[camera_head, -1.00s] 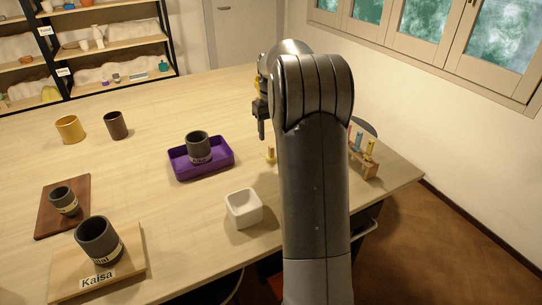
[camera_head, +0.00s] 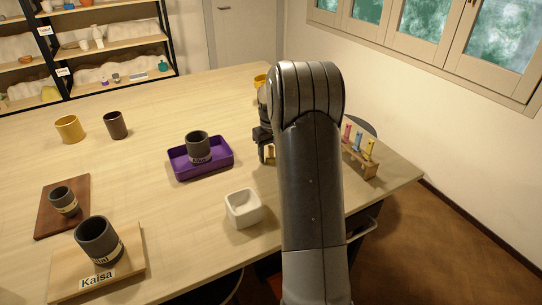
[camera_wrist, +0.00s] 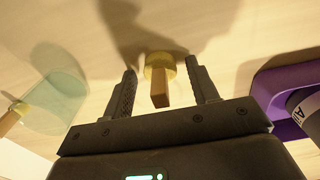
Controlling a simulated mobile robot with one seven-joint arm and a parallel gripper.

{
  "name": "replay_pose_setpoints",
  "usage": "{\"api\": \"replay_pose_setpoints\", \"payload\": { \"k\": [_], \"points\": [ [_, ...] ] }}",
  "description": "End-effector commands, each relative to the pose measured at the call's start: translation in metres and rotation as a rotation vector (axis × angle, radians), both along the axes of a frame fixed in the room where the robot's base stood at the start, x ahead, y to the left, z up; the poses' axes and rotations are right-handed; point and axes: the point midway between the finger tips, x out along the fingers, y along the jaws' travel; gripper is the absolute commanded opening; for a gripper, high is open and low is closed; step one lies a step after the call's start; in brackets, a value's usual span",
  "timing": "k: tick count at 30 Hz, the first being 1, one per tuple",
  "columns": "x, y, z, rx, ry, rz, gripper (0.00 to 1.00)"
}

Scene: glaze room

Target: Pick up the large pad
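A yellow round pad with a square wooden handle (camera_wrist: 160,85) stands on the table between my fingers in the wrist view. In the head view only a small part of it (camera_head: 270,155) shows beside my arm. My gripper (camera_wrist: 163,85) is open, one finger on each side of the handle, with a gap on both sides. In the head view my gripper (camera_head: 266,152) is low over the table, right of the purple tray. Which pad is larger is unclear.
The purple tray (camera_head: 218,166) holds a dark mug (camera_head: 198,147). A white square bowl (camera_head: 243,208) stands in front. A wooden rack (camera_head: 360,164) with coloured items is to the right. Two boards (camera_head: 130,262) with dark cups are at the left; the table's middle left is clear.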

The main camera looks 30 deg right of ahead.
Motion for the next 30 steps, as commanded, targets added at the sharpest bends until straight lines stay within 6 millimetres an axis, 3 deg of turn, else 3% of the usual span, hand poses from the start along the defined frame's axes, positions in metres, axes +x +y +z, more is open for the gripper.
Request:
{"api": "replay_pose_setpoints", "payload": {
  "k": [17, 30],
  "points": [
    [0.0, 0.0, 0.0, 0.0, 0.0, 0.0, 0.07],
    [0.0, 0.0, 0.012, -0.001, -0.002, 0.0, 0.06]
  ]
}}
